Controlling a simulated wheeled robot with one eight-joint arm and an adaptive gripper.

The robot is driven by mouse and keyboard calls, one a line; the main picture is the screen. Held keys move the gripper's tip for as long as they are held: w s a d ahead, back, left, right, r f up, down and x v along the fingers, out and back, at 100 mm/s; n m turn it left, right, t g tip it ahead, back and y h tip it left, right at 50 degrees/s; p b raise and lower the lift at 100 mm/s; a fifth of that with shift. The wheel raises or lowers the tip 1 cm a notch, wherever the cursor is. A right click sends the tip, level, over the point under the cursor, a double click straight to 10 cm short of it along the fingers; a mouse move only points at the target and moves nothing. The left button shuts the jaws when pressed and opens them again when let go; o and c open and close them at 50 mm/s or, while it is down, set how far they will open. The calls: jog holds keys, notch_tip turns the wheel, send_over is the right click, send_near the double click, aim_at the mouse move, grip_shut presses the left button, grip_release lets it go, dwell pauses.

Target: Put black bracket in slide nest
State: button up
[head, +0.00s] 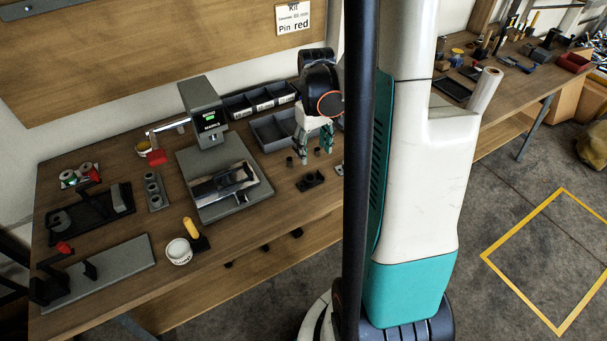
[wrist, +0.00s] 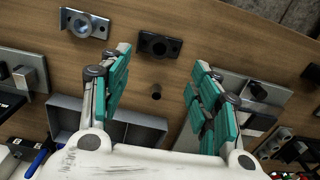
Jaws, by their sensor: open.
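The black bracket (head: 311,181) lies flat on the wooden bench, right of the press. In the wrist view the black bracket (wrist: 160,44) shows two holes and lies beyond the gap between my fingertips. My gripper (head: 314,152) is open and empty above the bench, its teal fingers pointing down; it also shows in the wrist view (wrist: 160,65). The slide nest appears to be the dark and shiny fixture (head: 222,183) on the grey press base; its pocket is too small to make out. In the wrist view, my right finger partly hides the press base.
A silver bracket (wrist: 85,22) lies near the black one. A small dark cylinder (wrist: 156,92) stands between my fingers in the wrist view. A white cup (head: 179,252) stands at the front.

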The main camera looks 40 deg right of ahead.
aim_at(312, 177)
notch_tip(312, 177, down, 13)
jog(key=b, duration=0.5)
jog(key=shift+w, duration=0.15)
jog(key=shift+a+r, duration=0.1)
jog(key=shift+r, duration=0.05)
jog(key=shift+c, duration=0.6)
jog(key=c, duration=1.2)
jog(key=shift+r, duration=0.1)
